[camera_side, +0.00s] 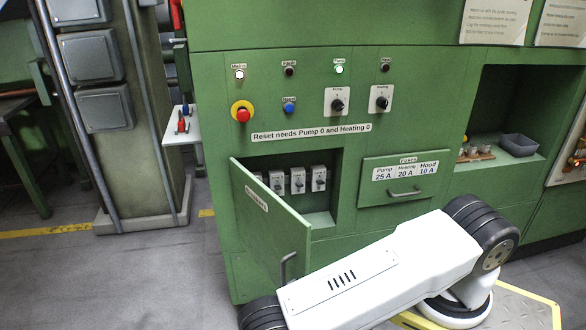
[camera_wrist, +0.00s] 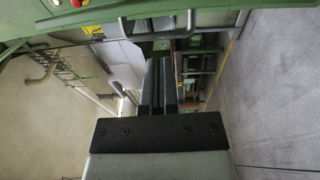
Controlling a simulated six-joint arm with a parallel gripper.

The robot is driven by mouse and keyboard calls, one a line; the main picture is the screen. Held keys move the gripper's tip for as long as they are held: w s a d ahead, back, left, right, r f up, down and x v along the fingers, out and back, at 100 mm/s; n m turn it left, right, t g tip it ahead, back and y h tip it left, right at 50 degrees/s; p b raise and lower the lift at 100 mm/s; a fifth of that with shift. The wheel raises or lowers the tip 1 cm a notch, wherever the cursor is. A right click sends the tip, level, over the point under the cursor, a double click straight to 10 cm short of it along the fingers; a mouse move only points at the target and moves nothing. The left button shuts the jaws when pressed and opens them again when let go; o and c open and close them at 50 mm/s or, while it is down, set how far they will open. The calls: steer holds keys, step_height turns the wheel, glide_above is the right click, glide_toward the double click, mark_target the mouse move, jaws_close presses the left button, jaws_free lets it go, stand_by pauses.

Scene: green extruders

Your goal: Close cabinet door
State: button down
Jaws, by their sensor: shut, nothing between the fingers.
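The green cabinet door (camera_side: 268,215) stands open in the side view, hinged at its left edge and swung outward with its free edge toward the camera. Its grey bar handle (camera_side: 288,266) is near the lower free corner. Behind it the cabinet opening shows several grey switches (camera_side: 297,181). My gripper is outside the side view. In the wrist view my gripper (camera_wrist: 160,65) is shut and empty, its two dark fingers together. A grey bar handle on a green panel (camera_wrist: 155,22) shows beyond the fingertips; I cannot tell whether they touch it.
A shut fuse drawer (camera_side: 405,180) with a handle is right of the opening. Above are buttons, lamps and a red emergency stop (camera_side: 242,113). An open niche (camera_side: 510,120) holds a grey bin (camera_side: 519,145). Grey floor (camera_side: 150,275) is clear at left.

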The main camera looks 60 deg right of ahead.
steer(key=w+a+m+g+h, duration=0.6)
steer(key=w+a+m+g, duration=0.2)
steer(key=w, duration=0.5)
steer(key=a+g, duration=0.2)
steer(key=a, duration=0.1)
steer(key=shift+a+r+g+h, duration=0.3)
steer(key=shift+a+g, duration=0.1)
steer(key=shift+d, duration=0.1)
steer(key=d, duration=1.3)
steer(key=shift+w, duration=0.2)
steer(key=shift+s+d, duration=0.1)
